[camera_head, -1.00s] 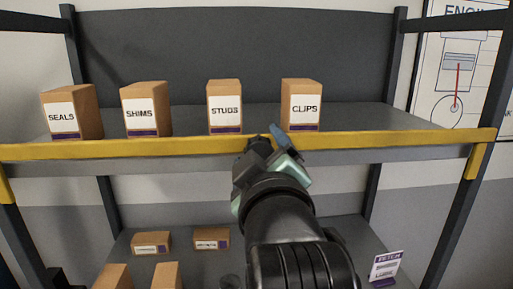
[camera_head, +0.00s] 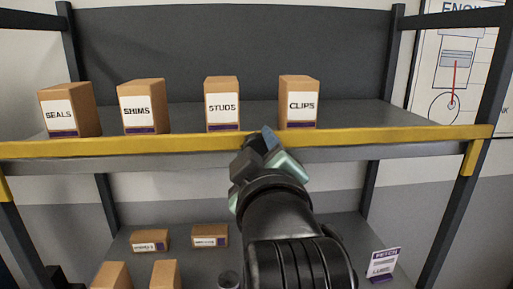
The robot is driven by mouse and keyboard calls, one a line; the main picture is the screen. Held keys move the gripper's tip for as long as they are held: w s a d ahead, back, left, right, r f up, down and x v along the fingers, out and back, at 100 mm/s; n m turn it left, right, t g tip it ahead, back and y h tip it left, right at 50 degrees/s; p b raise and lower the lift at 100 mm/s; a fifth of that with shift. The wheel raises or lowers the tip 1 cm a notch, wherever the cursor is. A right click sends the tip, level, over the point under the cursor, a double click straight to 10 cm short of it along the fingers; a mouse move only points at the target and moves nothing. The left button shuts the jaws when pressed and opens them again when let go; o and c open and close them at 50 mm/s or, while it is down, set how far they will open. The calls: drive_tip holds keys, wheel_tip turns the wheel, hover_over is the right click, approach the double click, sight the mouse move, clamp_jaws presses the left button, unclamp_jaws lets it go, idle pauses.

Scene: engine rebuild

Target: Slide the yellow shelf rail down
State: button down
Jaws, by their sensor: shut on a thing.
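The yellow shelf rail (camera_head: 375,136) runs across the front edge of the upper shelf, with a yellow end piece (camera_head: 472,157) on the right post. My gripper (camera_head: 262,140) is at the middle of the rail, below and between the STUDS and CLIPS boxes. It is shut on the rail; the arm hides most of the jaws and the grip itself. The rail still sits at about the level of the shelf surface, in front of the box bottoms.
Boxes marked SEALS (camera_head: 70,110), SHIMS (camera_head: 143,106), STUDS (camera_head: 222,103) and CLIPS (camera_head: 299,102) stand on the upper shelf behind the rail. Smaller boxes (camera_head: 150,240) and a FETCH label card (camera_head: 383,263) are on the lower shelf. Dark posts (camera_head: 450,215) flank the shelves.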

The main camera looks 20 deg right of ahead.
idle(0.8)
wheel_tip(320, 180, down, 7)
drive_tip(key=b, duration=0.5)
drive_tip(key=shift+r, duration=0.2)
drive_tip(key=shift+f, duration=0.1)
drive_tip(key=shift+c, duration=1.6)
unclamp_jaws()
